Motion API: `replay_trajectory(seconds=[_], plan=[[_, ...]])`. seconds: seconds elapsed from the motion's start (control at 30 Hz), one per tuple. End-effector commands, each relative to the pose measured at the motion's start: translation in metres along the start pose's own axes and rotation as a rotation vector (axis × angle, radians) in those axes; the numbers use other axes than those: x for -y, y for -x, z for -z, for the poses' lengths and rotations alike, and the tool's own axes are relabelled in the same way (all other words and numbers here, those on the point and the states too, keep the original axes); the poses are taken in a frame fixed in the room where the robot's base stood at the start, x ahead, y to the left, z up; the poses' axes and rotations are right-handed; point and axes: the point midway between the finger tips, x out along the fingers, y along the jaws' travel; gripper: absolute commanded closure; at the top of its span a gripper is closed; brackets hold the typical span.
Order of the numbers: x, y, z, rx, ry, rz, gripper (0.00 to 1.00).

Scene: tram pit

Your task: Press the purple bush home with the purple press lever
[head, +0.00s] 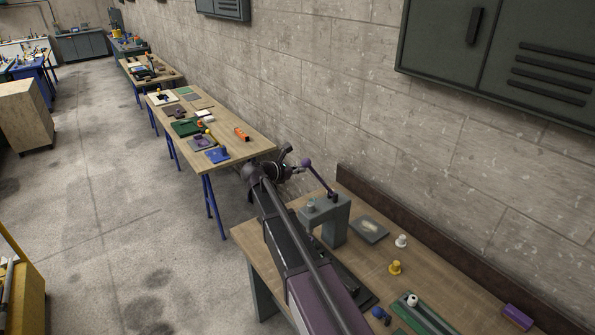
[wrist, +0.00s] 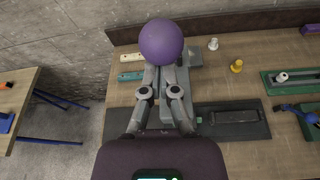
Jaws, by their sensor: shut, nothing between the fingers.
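The purple press lever (head: 319,179) rises from the grey press (head: 333,222) on the near bench, its round purple knob at the upper end. In the wrist view the purple knob (wrist: 161,41) is large, just beyond my gripper (wrist: 167,75). The fingers are shut with nothing between them, and their tips are at the knob's lower edge; I cannot tell whether they touch it. In the head view my gripper (head: 297,170) is just left of the lever's upper end. I cannot make out the purple bush; the press's work area is largely hidden.
A white piece (head: 401,241), a yellow piece (head: 395,268), a green tray (head: 425,316) and a purple block (head: 518,316) are on the bench right of the press. A flat grey plate (head: 369,230) lies beside the press. The wall stands close behind.

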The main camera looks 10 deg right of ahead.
Motion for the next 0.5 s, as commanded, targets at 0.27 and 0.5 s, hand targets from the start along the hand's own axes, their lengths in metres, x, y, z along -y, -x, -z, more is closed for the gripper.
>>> replay_trajectory(seconds=[0.27, 0.5], plan=[[0.0003, -0.0001, 0.0006, 0.0, 0.0, 0.0, 1.0], [0.0004, -0.0003, 0.006, 0.0, 0.0, 0.001, 1.0]])
